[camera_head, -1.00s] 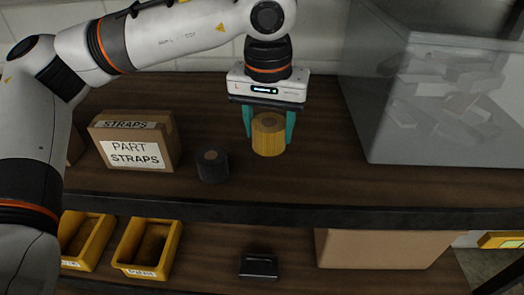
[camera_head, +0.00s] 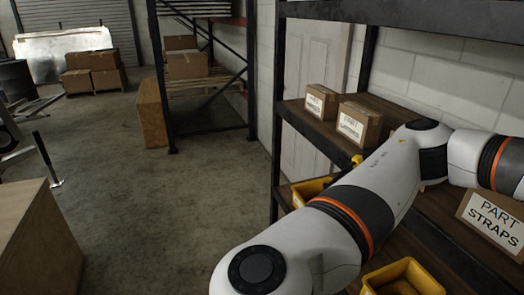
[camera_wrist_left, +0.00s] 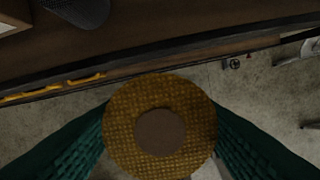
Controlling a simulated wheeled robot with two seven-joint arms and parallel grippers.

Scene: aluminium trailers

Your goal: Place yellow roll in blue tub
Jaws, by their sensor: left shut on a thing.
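The yellow roll (camera_wrist_left: 118,125) is between the green fingers of my left gripper (camera_wrist_left: 160,132) in the left wrist view. The gripper is shut on it, with one finger against each side. The roll is seen from its end, with a brown core in the middle, and grey floor shows beyond it, past the shelf edge. In the head view only my left arm shows; its gripper and the roll are out of that picture. The blue tub is not in view. My right gripper is not in view.
A shelf unit with a dark upright (camera_head: 278,120) stands at the right, holding labelled boxes (camera_head: 358,123), a straps box (camera_head: 493,220) and yellow bins (camera_head: 402,278). A wooden crate (camera_head: 38,245) stands at lower left. The concrete floor (camera_head: 165,215) between is open.

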